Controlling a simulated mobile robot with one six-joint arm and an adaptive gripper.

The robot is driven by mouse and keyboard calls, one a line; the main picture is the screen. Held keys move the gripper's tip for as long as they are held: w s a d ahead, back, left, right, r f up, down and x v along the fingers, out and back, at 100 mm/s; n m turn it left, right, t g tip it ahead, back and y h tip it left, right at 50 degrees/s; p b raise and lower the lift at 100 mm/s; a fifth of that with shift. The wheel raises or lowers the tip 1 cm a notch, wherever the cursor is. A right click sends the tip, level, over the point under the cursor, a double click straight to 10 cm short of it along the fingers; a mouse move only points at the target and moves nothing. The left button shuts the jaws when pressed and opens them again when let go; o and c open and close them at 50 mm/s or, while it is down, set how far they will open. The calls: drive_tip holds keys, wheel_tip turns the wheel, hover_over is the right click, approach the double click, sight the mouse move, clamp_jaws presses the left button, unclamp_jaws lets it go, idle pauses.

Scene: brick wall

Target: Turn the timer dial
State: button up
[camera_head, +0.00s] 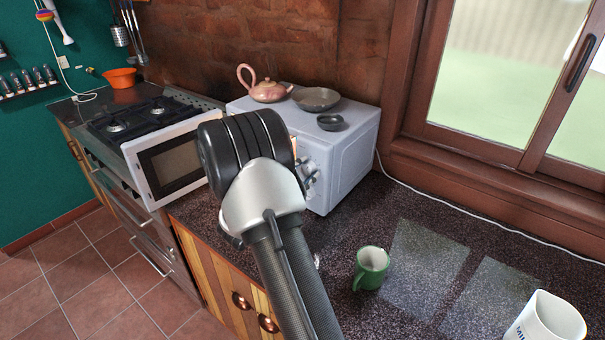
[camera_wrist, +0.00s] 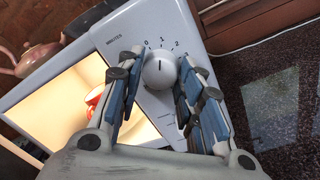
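The timer dial (camera_wrist: 160,72) is a round white knob on the microwave's control panel, under a printed scale with numbers. The white microwave (camera_head: 343,160) stands on the counter, with its door (camera_head: 165,165) swung open. My gripper (camera_wrist: 163,68) is open in the wrist view, one finger on each side of the dial. The fingers are close to the dial, but I cannot tell if either touches it. In the head view my arm hides most of the panel and the dial; only part of the gripper (camera_head: 308,175) shows at the panel.
A pink teapot (camera_head: 267,92), a grey plate (camera_head: 316,98) and a small dark bowl (camera_head: 331,122) sit on the microwave. A red item (camera_wrist: 94,101) is inside its lit cavity. A green mug (camera_head: 371,266) and a white mug (camera_head: 546,320) stand on the counter, which is otherwise largely clear.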

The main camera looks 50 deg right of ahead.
drive_tip(key=o, duration=0.4)
drive_tip(key=shift+a, duration=0.1)
drive_tip(key=s+a, duration=0.1)
drive_tip(key=a, duration=1)
drive_tip(key=shift+s+a+f, duration=0.15)
drive_tip(key=shift+s+a, duration=0.1)
drive_tip(key=shift+a, duration=0.1)
